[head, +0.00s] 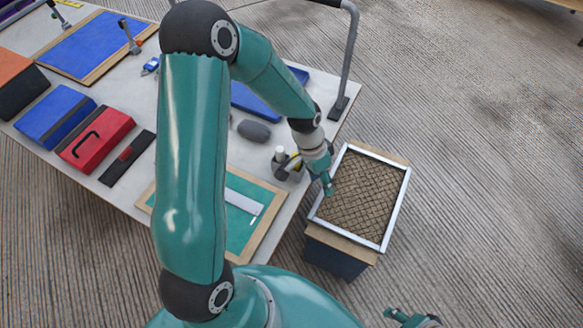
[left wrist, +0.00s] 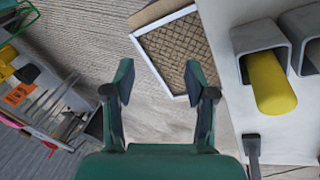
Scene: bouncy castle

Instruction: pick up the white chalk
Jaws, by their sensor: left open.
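I cannot make out the white chalk for certain in either view. My left gripper (head: 327,183) hangs near the table's right edge, by the framed tray, in the head view. In the left wrist view its two fingers (left wrist: 158,82) stand wide apart with nothing between them. Part of my right gripper (head: 412,319) shows at the bottom right edge of the head view, too cut off to read its jaws. My left arm hides a middle strip of the table.
The white-framed tray (head: 318,214) with a brown gridded surface stands on a dark box beside the table (head: 60,141). A green board (head: 232,232), a red case (head: 88,146) and a grey oval (head: 254,131) lie on the table. A yellow cylinder (left wrist: 270,84) sits in a grey holder.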

